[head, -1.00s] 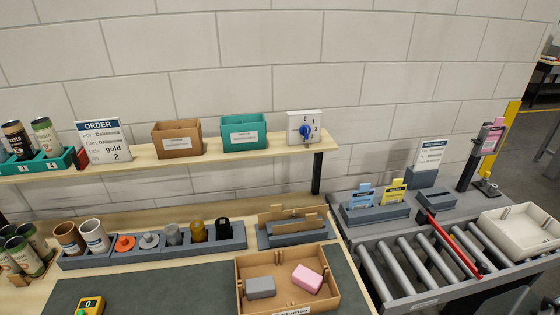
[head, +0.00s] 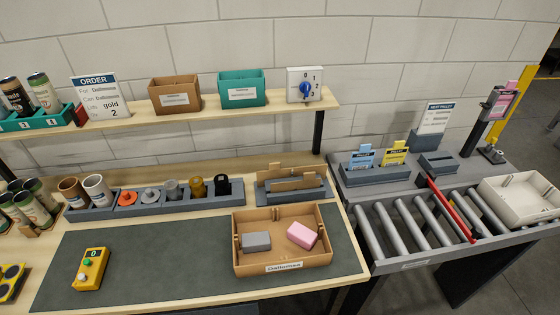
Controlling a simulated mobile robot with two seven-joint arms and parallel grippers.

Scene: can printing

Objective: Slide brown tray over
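The brown tray (head: 284,261) sits on the dark mat (head: 150,262) at the right part of the workbench. It carries a label that I read as "Dallonmoa", though the letters are small. A grey block (head: 256,241) and a pink block (head: 302,235) lie inside it, apart from each other. A roller conveyor (head: 398,227) stands to the right of the bench, with a red bar (head: 452,208) across it. Neither gripper shows in the head view.
A white tray (head: 520,206) rests at the conveyor's right end. A grey rack with brown dividers (head: 290,187) stands behind the brown tray. A yellow control box (head: 91,268) is at the mat's left. The mat between box and tray is clear.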

